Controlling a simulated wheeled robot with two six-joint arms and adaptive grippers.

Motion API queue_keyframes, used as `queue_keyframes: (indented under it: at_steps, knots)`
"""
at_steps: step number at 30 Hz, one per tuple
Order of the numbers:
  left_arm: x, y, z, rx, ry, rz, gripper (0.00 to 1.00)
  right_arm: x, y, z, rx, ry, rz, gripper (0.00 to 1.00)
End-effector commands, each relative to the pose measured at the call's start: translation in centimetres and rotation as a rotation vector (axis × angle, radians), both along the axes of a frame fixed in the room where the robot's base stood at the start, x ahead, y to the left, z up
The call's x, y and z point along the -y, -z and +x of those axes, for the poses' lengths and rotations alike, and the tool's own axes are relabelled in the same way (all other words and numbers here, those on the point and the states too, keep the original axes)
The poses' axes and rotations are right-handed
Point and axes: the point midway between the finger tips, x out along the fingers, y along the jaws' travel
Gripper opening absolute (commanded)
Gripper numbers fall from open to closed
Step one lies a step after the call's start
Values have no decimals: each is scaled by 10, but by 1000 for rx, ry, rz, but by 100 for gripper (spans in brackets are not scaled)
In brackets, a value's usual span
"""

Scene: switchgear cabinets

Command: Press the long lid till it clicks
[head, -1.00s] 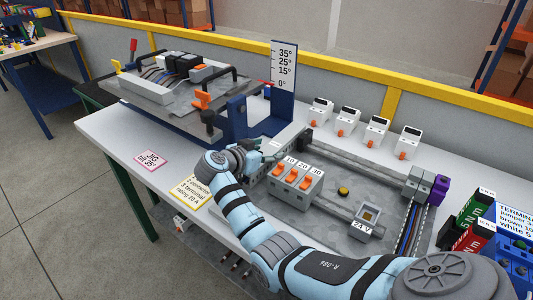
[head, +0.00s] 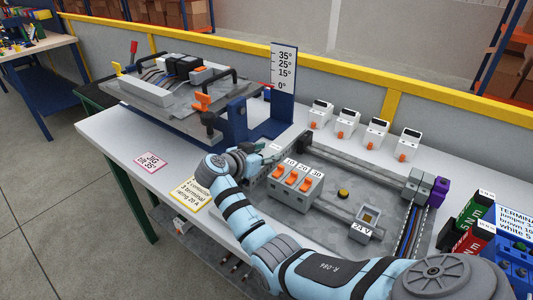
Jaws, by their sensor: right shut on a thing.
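My right gripper (head: 268,154) is at the back left corner of the grey mounting plate (head: 322,233), left of the long grey rail or duct (head: 357,162) along its back. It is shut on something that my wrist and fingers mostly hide. I cannot make out whether that is the long lid. No separate long lid can be told for sure. An open duct with blue and dark wires (head: 409,232) runs down the plate's right side. My left gripper is not in view.
Orange-switched breakers (head: 291,179), a yellow button (head: 343,194) and a 24 V unit (head: 366,222) stand on the plate. Several white devices (head: 346,122) stand behind it. A tilting jig (head: 150,116) is at left. Bins (head: 512,246) are at right.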

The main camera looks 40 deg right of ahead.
Motion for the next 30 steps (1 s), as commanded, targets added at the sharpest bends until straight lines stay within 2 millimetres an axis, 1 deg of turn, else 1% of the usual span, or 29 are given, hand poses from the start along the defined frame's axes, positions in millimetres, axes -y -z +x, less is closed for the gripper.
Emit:
queue_keyframes:
  at_steps: [3, 9, 10, 12, 14, 22, 24, 26, 30]
  knots:
    - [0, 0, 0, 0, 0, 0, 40, 0, 3, -1, -3, 0, 3, 8]
    - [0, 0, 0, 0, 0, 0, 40, 0, 4, -1, -3, 0, 3, 8]
    - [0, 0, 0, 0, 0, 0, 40, 0, 4, -1, -4, 1, 3, 45]
    - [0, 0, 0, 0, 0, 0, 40, 0, 3, -1, -4, 1, 3, 56]
    - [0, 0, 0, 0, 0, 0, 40, 0, 3, -1, -2, 1, 2, 65]
    - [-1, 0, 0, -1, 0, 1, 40, 0, 3, 0, -2, 1, 2, 65]
    - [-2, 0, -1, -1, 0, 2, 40, -4, 1, -1, -1, 0, 2, 65]
    - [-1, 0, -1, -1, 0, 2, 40, -11, -1, -3, 0, -2, 4, 65]
    - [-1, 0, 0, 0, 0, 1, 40, -39, -13, -10, 1, -2, 5, 65]
